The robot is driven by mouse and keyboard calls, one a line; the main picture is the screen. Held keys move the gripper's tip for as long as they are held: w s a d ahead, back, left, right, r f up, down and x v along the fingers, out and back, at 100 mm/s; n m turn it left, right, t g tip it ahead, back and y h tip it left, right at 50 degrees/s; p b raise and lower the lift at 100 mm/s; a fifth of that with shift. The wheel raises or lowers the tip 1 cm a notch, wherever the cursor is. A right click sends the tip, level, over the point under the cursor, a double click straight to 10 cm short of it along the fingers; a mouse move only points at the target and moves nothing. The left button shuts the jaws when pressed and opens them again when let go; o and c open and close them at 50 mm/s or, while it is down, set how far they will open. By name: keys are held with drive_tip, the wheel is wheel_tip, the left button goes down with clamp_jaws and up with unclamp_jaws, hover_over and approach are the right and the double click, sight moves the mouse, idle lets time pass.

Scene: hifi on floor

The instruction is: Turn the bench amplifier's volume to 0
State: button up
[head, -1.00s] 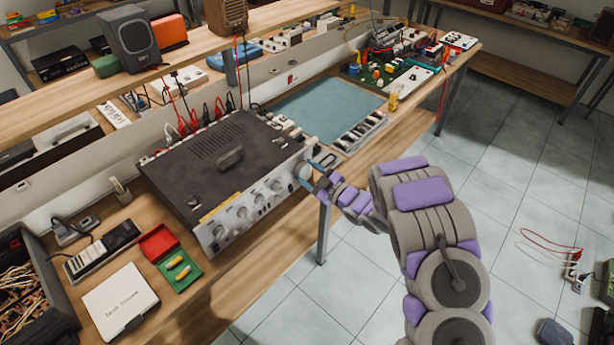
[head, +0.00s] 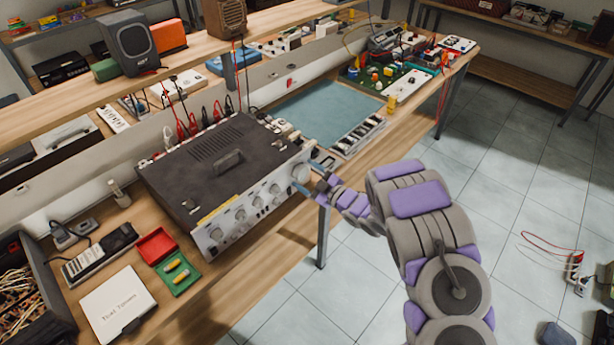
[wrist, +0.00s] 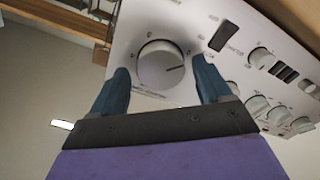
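The bench amplifier (head: 228,163) is a dark-topped box with a silver front panel and a row of knobs, standing on the wooden bench. Its large silver volume knob (head: 300,173) is at the panel's right end. In the wrist view the knob (wrist: 161,65) shows a dark pointer line aimed right and slightly up. Printed marks surround it, too small to read surely. My gripper (wrist: 163,82) is open, its blue fingers on either side of the knob with visible gaps. In the head view my gripper (head: 311,180) is in front of the panel's right end.
Smaller knobs (wrist: 262,58) and a dark switch (wrist: 224,36) sit beside the large knob. A blue-green mat (head: 312,108) and a parts tray (head: 357,136) lie right of the amplifier. A red-and-green case (head: 178,274) lies left.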

drive_tip(key=shift+o, duration=0.2)
drive_tip(key=shift+s, duration=0.1)
drive_tip(key=p+v, duration=0.2)
drive_tip(key=v, duration=1.5)
drive_tip(key=shift+p, duration=0.35)
drive_tip(key=shift+d+f, duration=0.15)
